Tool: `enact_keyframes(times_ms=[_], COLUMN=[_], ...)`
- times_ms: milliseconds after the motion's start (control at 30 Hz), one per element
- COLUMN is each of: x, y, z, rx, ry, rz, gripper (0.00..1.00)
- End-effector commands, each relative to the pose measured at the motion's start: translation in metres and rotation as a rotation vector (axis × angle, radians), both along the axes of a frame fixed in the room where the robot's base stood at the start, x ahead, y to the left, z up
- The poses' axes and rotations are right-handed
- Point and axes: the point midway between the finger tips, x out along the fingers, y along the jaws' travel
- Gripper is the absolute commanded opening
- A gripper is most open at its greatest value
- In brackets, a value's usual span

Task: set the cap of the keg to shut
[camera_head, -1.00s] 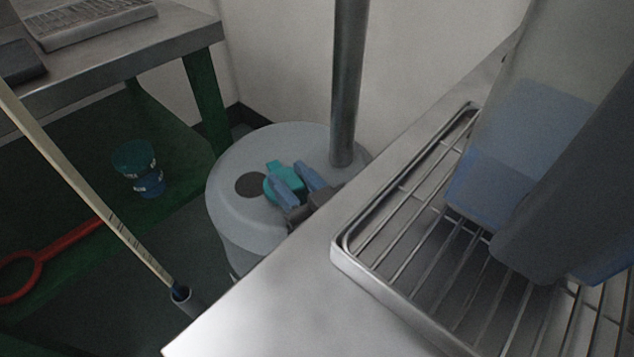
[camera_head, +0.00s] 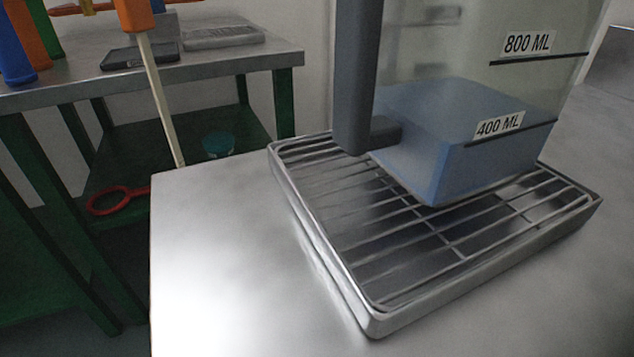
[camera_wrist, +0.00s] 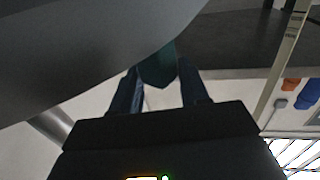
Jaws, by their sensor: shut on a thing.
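The teal cap (camera_wrist: 158,68) shows in the wrist view between the two blue fingers of my gripper (camera_wrist: 161,82). My gripper is shut on it. A large smooth grey curved surface (camera_wrist: 85,50), which looks like the keg, fills the upper left and meets the cap's upper side. The view is dark, and I cannot tell whether the cap touches the keg or how it sits to the opening. The keg, the cap and my gripper are outside the head view.
In the head view, a metal counter (camera_head: 215,240) bears a wire-rack tray (camera_head: 370,322) with a clear container of blue liquid (camera_head: 450,150). A green-legged bench (camera_head: 270,72) stands behind at left, with a red ring-ended tool (camera_head: 112,202) below.

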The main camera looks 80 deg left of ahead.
Motion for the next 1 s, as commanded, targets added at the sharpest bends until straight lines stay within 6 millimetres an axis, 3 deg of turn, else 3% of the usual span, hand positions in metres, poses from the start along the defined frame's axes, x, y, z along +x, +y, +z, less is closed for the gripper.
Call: enact_keyframes(times_ms=[467, 500, 600, 867, 1000], x=[0.002, 0.002, 0.002, 0.001, 0.003], y=[0.005, 0.005, 0.005, 0.002, -0.014], z=[0.002, 0.002, 0.002, 0.003, 0.002], rx=[0.004, 0.004, 0.004, 0.005, 0.003], ry=[-0.002, -0.002, -0.001, 0.000, 0.000], rz=[-0.004, -0.004, -0.004, -0.002, -0.003], gripper=[0.00, 0.47, 0.55, 0.55, 0.55])
